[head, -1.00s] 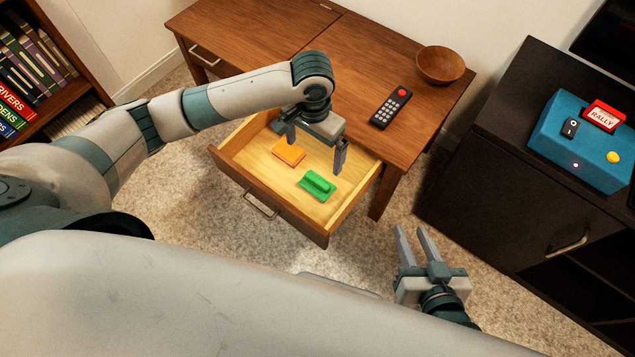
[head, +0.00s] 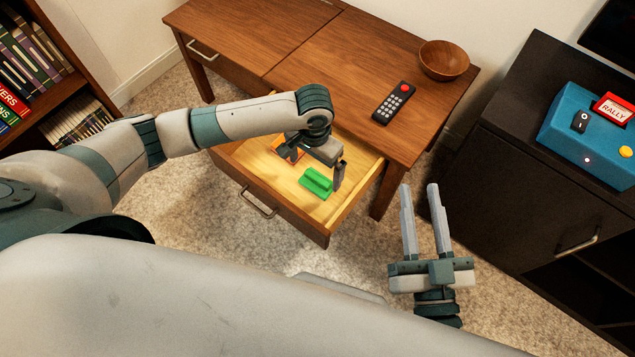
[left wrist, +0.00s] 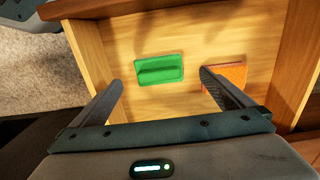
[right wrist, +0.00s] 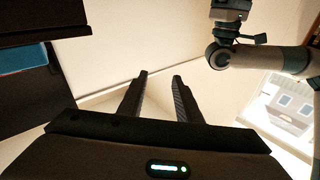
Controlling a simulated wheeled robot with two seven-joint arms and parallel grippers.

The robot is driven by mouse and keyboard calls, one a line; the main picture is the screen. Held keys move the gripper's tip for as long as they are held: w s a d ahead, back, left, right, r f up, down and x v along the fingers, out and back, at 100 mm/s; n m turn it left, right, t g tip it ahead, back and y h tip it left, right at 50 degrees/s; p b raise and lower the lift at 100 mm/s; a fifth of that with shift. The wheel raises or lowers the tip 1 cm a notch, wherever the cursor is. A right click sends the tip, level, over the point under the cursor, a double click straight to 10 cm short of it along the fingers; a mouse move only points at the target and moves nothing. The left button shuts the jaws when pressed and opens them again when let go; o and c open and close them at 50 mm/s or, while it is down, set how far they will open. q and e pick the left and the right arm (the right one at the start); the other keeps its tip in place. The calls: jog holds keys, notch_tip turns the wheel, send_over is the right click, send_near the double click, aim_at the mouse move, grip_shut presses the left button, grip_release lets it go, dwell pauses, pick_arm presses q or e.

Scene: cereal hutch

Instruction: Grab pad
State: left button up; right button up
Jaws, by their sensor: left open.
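A green pad (head: 316,182) with a raised ridge lies flat on the floor of the open wooden drawer (head: 270,206). An orange pad (head: 288,152) lies further back in the drawer, partly hidden by my left gripper (head: 314,165). That gripper is open and empty, over the drawer. In the left wrist view, the green pad (left wrist: 160,69) shows beyond the gap between the fingertips, and the orange pad (left wrist: 231,80) is partly behind the right finger. I cannot tell the exact height above them. My right gripper (head: 419,190) is open and empty, outside the drawer on the right.
The desk (head: 340,75) carries a remote (head: 394,102) and a wooden bowl (head: 444,60). A dark cabinet (head: 500,170) with a blue box (head: 585,140) stands at right. A bookshelf (head: 60,95) stands at left. Carpet lies between desk and cabinet.

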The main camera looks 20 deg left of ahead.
aim_at(317, 178)
pick_arm(q)
jog(key=shift+f, duration=0.7)
pick_arm(e)
jog(key=shift+s+a+r+t, duration=0.15)
jog(key=shift+r+t, duration=0.1)
jog(key=shift+r, duration=0.2)
jog(key=shift+s+d+r+t, duration=0.15)
jog(key=shift+r+t, duration=0.1)
jog(key=shift+r, duration=0.15)
jog(key=shift+a, duration=0.1)
pick_arm(q)
jog(key=shift+w+d+f+b, duration=0.1)
jog(key=shift+f+b, duration=0.25)
jog(key=shift+f, duration=0.05)
jog(key=f+b, duration=0.1)
jog(key=f, duration=0.2)
jog(key=shift+w+d+f+b, duration=0.2)
jog(key=shift+f+b, duration=0.05)
jog(key=shift+b, duration=0.1)
jog(key=shift+f, duration=0.45)
pick_arm(e)
notch_tip(317, 178, up, 7)
jog(key=s+t+y, duration=0.1)
jog(key=s+t, duration=0.2)
jog(key=t, duration=0.1)
jog(key=shift+d+f+y, duration=0.15)
jog(key=shift+d+y, duration=0.15)
jog(key=shift+d, duration=0.1)
